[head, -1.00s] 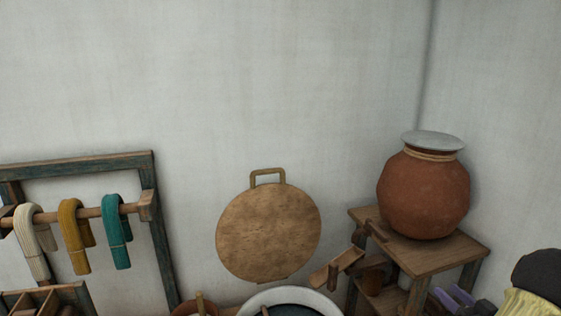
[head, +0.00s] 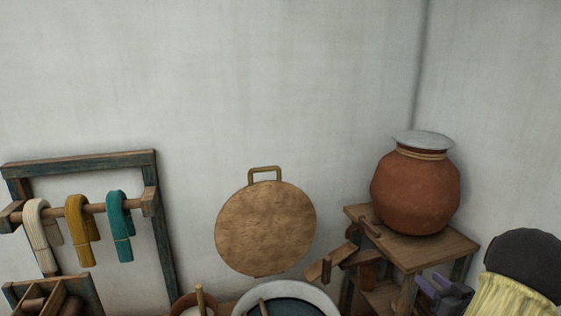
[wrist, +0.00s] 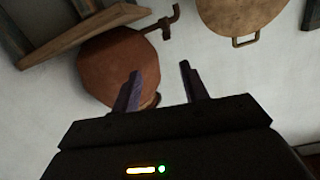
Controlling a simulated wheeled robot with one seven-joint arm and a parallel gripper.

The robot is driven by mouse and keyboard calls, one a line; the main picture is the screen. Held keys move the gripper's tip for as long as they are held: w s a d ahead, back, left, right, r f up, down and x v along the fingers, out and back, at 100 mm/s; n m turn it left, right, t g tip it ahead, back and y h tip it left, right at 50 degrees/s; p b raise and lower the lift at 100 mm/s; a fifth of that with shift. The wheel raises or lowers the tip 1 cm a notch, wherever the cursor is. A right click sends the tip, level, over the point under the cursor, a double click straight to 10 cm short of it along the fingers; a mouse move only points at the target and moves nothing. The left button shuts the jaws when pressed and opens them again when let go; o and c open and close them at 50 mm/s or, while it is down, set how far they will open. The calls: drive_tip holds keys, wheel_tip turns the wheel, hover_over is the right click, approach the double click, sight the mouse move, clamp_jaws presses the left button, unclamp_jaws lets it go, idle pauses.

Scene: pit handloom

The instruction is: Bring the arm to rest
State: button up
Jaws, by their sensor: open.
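My gripper (wrist: 160,88) shows in the wrist view with its two dark purple fingers spread apart and nothing between them. In the head view, purple fingers of my gripper (head: 443,292) show at the lower right, in front of the wooden stand, next to my yellow and black arm. The wrist view looks at the scene upside down, with the clay pot (wrist: 115,65) beyond the left finger. In the head view the clay pot (head: 415,190) stands upright with a grey lid. I cannot tell the exact gap between fingers and stand.
The pot sits on a wooden stand (head: 432,250) in the corner. A round wooden disc (head: 266,228) leans at the wall. A rack (head: 163,240) with white, mustard and teal yarn hanks is at left. A white-rimmed basin (head: 325,298) is below. Upper wall space is clear.

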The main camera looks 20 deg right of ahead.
drive_tip(key=w+a+r+g+p, duration=0.25)
drive_tip(key=w+a, duration=0.45)
drive_tip(key=w, duration=0.4)
drive_tip(key=w+a+r+g+p, duration=0.2)
drive_tip(key=w+a+g, duration=0.2)
drive_tip(key=a, duration=0.8)
drive_tip(key=s+a+n+g+y+p, duration=0.1)
drive_tip(key=s+a, duration=0.3)
drive_tip(key=a, duration=0.4)
drive_tip(key=s+a+n+g+p, duration=0.1)
drive_tip(key=s+a+g, duration=0.3)
drive_tip(key=a, duration=0.5)
drive_tip(key=s+a+r+n+g+y+p, duration=0.1)
drive_tip(key=s+a+g+p, duration=0.1)
drive_tip(key=s+a, duration=0.4)
drive_tip(key=a, duration=0.3)
drive_tip(key=shift+a+y, duration=0.15)
drive_tip(key=shift+y, duration=0.15)
drive_tip(key=shift+g, duration=0.25)
